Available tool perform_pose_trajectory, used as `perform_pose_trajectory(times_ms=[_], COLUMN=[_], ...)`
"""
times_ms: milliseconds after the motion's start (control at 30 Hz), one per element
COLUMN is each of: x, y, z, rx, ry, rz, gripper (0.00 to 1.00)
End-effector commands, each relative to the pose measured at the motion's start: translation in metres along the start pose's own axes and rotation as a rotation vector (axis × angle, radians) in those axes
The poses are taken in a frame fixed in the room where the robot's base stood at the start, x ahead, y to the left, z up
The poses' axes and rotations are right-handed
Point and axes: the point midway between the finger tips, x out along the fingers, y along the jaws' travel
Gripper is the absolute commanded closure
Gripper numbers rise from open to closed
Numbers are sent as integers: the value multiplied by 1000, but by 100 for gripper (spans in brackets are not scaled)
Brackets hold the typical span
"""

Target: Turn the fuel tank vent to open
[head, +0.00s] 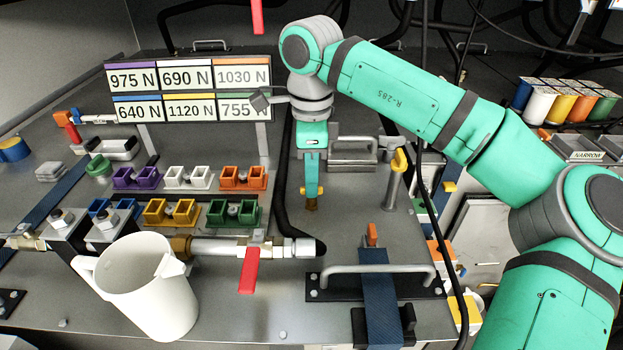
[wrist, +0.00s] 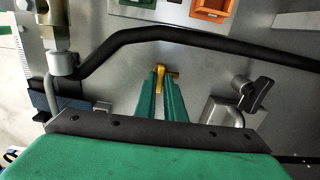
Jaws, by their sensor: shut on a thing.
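My gripper (head: 312,190) points down at the grey deck in the middle of the head view.
A black hose (wrist: 210,38) runs just past the handle. A black knob (wrist: 258,95) stands to the right in the wrist view. In the head view a yellow-topped post (head: 395,180) stands right of my gripper. A red lever (head: 249,270) and white jug (head: 150,290) are at front left.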

Motion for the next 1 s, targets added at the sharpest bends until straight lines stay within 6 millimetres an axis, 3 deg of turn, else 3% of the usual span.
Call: perform_pose_trajectory(times_ms=[167, 267, 300, 667, 1000], x=[-2, -2, -2, -6, -62], y=[-1, -1, -1, 0, -1], z=[0, 0, 0, 0, 0], rx=[1, 1, 1, 1, 1], ry=[0, 0, 0, 1, 1], rz=[-4, -4, -4, -2, -5], gripper=[100, 74, 72, 72, 72])
